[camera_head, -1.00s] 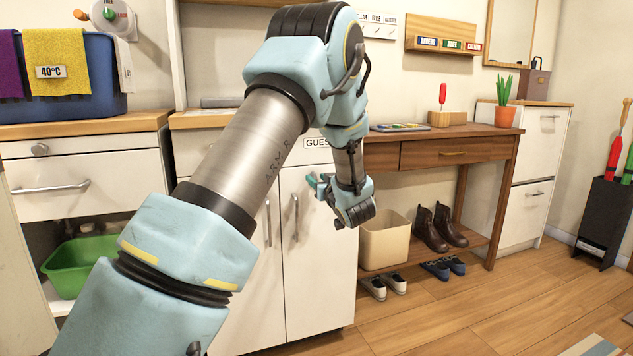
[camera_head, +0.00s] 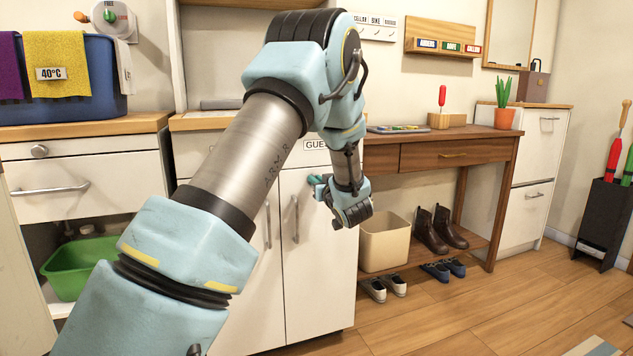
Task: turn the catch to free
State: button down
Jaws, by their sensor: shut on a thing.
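The fingers are small and partly hidden by the wrist, so the exact hold is hard to see. The cabinet doors are closed, with two upright bar handles (camera_head: 295,218).
A beige bin (camera_head: 385,246) stands right of the cabinet on the low shelf of a wooden desk (camera_head: 430,155). Brown boots (camera_head: 432,230) and shoes stand nearby. A green tub (camera_head: 75,268) is at left.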

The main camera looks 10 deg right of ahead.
jog(key=shift+f+n, duration=0.1)
jog(key=shift+n, duration=0.2)
jog(key=n+b, duration=1.1)
jog(key=a+f+n+b, duration=0.1)
jog(key=n+b, duration=0.5)
dwell(0.4)
jog(key=shift+n, duration=0.3)
dwell(0.3)
jog(key=c, duration=0.9)
grip_release()
